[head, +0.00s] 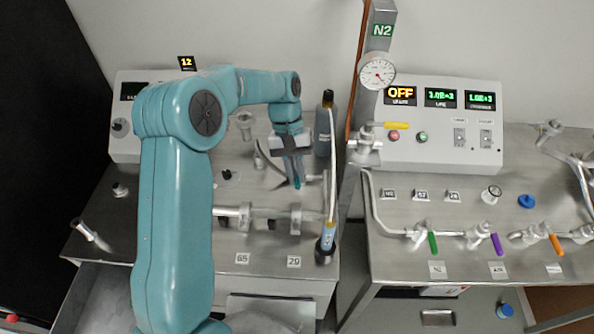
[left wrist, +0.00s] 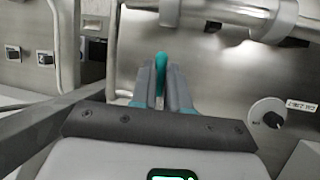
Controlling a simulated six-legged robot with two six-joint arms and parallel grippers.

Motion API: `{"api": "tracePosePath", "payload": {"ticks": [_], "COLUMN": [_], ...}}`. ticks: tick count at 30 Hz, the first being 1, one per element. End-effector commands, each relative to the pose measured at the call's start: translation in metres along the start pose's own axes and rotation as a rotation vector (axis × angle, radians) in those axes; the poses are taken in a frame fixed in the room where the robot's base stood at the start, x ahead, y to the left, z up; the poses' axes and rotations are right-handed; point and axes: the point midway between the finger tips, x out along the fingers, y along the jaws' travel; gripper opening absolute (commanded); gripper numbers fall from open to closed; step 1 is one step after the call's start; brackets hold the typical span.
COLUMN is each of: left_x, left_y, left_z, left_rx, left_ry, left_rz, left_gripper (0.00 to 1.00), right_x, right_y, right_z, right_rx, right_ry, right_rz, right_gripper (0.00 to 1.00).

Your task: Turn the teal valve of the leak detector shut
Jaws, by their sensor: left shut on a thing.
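My left gripper (head: 296,168) reaches down over the left bench from above. In the left wrist view its two dark fingers (left wrist: 161,85) are closed on the teal valve handle (left wrist: 161,62), whose rounded end shows above the fingertips. In the head view the handle is mostly hidden by my gripper, and I cannot tell its exact angle there. The pipe joined to the valve is only partly seen beside my gripper. My right gripper is in neither view.
A horizontal steel pipe (head: 262,213) runs just in front of my gripper. A dark cylinder (head: 323,130) and a yellow-banded hose end (head: 327,238) stand close on its right. A steel post (head: 357,150) separates the right bench, with green (head: 433,243), purple (head: 497,244) and orange (head: 556,244) handles.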

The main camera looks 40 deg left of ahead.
Motion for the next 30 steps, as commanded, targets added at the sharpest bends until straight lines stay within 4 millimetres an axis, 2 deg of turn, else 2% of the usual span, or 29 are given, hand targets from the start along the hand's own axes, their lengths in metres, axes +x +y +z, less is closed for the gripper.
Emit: {"api": "tracePosePath", "payload": {"ticks": [9,10,12,23,26,30], "left_x": [0.003,0.003,0.003,-0.005,-0.020,-0.055], "left_y": [-0.002,-0.002,-0.002,-0.001,0.000,0.000], "left_z": [0.000,0.000,0.000,-0.001,-0.002,-0.002], "left_rx": [0.002,0.002,0.001,0.001,0.001,0.001], "left_ry": [-0.007,-0.007,-0.007,-0.001,0.002,0.003], "left_rz": [-0.004,-0.004,-0.004,-0.001,0.000,0.001], "left_gripper": [0.00,0.25,0.41,0.41,0.41,0.41], "right_x": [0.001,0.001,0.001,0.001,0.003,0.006], "right_y": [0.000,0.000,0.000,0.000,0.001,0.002], "right_z": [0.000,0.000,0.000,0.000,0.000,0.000], "right_rx": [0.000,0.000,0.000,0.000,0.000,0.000], "right_ry": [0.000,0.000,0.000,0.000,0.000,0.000], "right_rz": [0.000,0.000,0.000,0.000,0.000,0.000], "right_gripper": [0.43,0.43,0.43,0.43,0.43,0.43]}}
